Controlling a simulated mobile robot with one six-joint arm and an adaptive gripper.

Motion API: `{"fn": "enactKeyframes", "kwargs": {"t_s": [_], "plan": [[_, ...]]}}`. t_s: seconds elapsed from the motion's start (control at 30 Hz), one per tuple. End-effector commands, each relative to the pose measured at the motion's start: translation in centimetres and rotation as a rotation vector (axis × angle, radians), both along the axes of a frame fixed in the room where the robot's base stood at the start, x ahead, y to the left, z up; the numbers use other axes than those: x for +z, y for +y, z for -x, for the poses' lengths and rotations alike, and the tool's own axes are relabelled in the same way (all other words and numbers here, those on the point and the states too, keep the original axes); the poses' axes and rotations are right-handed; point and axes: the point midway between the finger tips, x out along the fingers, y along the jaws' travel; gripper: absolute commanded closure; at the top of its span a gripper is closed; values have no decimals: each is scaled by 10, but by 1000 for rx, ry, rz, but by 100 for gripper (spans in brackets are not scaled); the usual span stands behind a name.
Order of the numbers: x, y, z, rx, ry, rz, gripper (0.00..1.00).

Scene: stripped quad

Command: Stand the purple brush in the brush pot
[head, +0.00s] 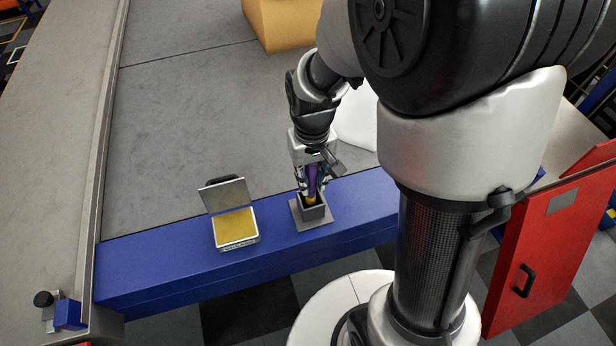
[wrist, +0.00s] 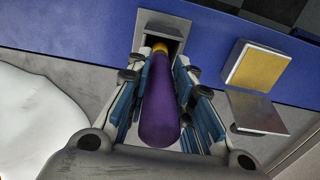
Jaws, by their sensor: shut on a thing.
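The purple brush (head: 313,179) is held between the fingers of my gripper (head: 314,184). In the wrist view the brush (wrist: 159,105) runs lengthwise between the two fingers of my gripper (wrist: 160,85), its yellow end away from the camera. The grey square brush pot (head: 313,211) stands on the blue ledge. The yellow end of the brush is at the pot's opening, and in the wrist view the pot (wrist: 172,25) is right beyond the fingertips. The brush looks roughly upright. How deep its lower end reaches is hidden.
An open box with a yellow pad (head: 236,228) and raised grey lid stands left of the pot on the blue ledge (head: 170,259). A white lump (head: 357,120) lies behind the gripper, and a yellow block (head: 283,22) stands at the back.

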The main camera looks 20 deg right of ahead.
Motion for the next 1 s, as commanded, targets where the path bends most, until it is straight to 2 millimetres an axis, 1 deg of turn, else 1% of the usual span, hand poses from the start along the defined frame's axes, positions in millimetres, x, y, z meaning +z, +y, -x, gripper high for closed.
{"fn": "enactKeyframes", "kwargs": {"t_s": [0.2,0.27,0.53,0.67,0.7,0.9,1.0], "plan": [[-33,0,1,0,5,0,100],[-39,0,1,0,4,0,100],[-40,0,0,0,1,0,100],[-44,0,0,0,1,0,100],[-43,0,0,0,1,0,77],[-43,0,0,0,1,0,63],[-43,0,0,0,2,0,59]]}}
